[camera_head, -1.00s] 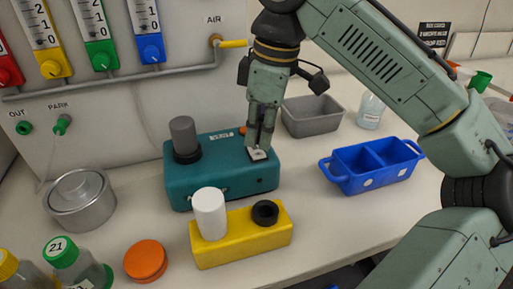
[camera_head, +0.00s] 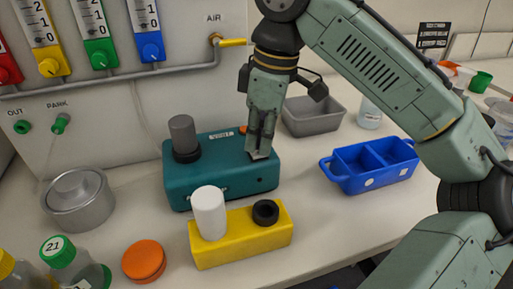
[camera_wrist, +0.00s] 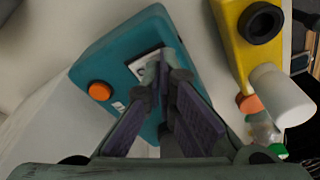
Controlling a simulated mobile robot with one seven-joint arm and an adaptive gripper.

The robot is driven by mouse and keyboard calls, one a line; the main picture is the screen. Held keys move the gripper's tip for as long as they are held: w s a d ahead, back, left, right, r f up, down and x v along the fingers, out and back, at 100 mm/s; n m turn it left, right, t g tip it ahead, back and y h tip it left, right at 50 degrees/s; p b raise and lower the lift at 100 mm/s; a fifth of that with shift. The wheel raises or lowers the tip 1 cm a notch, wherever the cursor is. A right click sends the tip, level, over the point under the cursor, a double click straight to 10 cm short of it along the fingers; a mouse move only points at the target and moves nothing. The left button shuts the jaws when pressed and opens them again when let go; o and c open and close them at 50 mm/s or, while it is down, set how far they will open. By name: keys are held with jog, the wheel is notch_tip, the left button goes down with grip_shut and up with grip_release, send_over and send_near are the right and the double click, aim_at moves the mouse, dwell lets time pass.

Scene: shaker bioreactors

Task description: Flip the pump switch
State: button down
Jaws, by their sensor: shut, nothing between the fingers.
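The teal pump box (camera_head: 222,172) stands on the bench with a dark grey cylinder (camera_head: 182,135) on its left part. In the wrist view the box (camera_wrist: 107,62) shows an orange round button (camera_wrist: 100,91) and a pale switch plate (camera_wrist: 142,66) with the switch. My gripper (camera_head: 260,155) points down at the plate on the box's right part. In the wrist view my gripper's fingertips (camera_wrist: 163,75) are together over the plate, at the switch, and hide part of it. I cannot tell which way the switch is tipped, or whether the fingertips touch it.
A yellow block (camera_head: 240,240) with a white cylinder (camera_head: 209,213) stands in front of the box. A blue two-part bin (camera_head: 372,180) and a grey tray (camera_head: 313,129) are to the right. A metal pot (camera_head: 78,212) and an orange lid (camera_head: 144,261) are at left.

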jog(key=shift+f, duration=0.3)
jog(key=shift+r+p, duration=3.1)
jog(key=shift+r, duration=0.45)
